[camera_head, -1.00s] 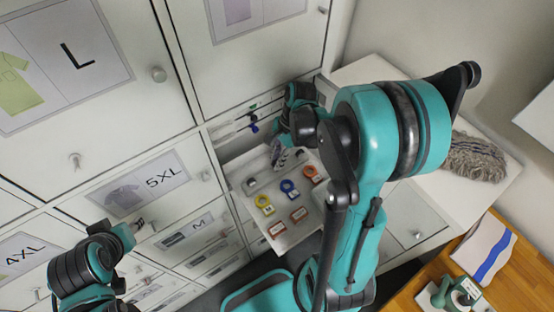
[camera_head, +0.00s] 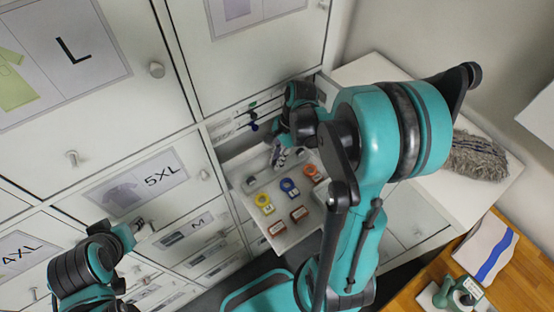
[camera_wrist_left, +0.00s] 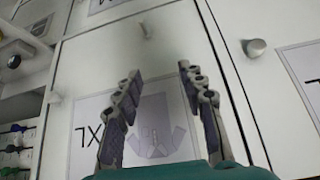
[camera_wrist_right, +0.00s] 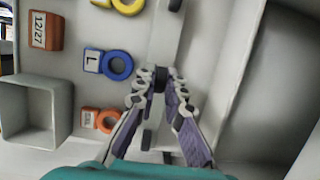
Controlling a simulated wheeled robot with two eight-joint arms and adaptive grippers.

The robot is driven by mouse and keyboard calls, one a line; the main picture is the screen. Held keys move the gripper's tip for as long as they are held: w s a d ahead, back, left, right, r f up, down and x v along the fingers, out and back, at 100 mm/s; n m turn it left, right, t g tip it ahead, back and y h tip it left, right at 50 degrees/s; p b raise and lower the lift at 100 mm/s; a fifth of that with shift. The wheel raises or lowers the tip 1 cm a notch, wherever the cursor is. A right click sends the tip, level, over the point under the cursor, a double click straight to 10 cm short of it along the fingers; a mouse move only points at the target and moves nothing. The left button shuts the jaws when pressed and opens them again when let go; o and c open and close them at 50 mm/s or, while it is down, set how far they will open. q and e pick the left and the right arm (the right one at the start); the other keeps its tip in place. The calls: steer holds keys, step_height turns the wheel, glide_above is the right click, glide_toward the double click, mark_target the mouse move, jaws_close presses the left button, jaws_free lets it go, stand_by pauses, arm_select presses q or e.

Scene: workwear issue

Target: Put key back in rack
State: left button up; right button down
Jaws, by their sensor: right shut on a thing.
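My right gripper (camera_head: 278,160) reaches down into the pulled-out white drawer (camera_head: 287,245). In the right wrist view its fingertips (camera_wrist_right: 160,84) are closed together on a small black piece (camera_wrist_right: 160,77), over a pale strip (camera_wrist_right: 166,40). The fingers hide much of the piece; I cannot tell whether it is the key or whether it is seated. Several items with green and blue heads (camera_head: 253,115) show in the cabinet just above the drawer. My left gripper (camera_head: 138,226) is open and empty before the cabinet doors, as its wrist view (camera_wrist_left: 152,95) shows.
In the drawer lie a yellow ring tag (camera_head: 264,203), a blue ring tag (camera_head: 289,187), an orange ring tag (camera_head: 311,171) and red-brown blocks (camera_head: 299,214). A grey mop head (camera_head: 475,158) lies on the white top at right. A wooden table (camera_head: 515,275) is lower right.

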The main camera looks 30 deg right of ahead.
steer(key=shift+f+b, duration=0.75)
steer(key=shift+b, duration=0.15)
stand_by(1.6)
steer(key=c, duration=1.5)
jaws_free()
steer(key=shift+c, duration=0.2)
steer(key=shift+r, duration=0.1)
steer(key=v, duration=1.1)
steer(key=shift+r, duration=0.4)
steer(key=shift+d, duration=0.15)
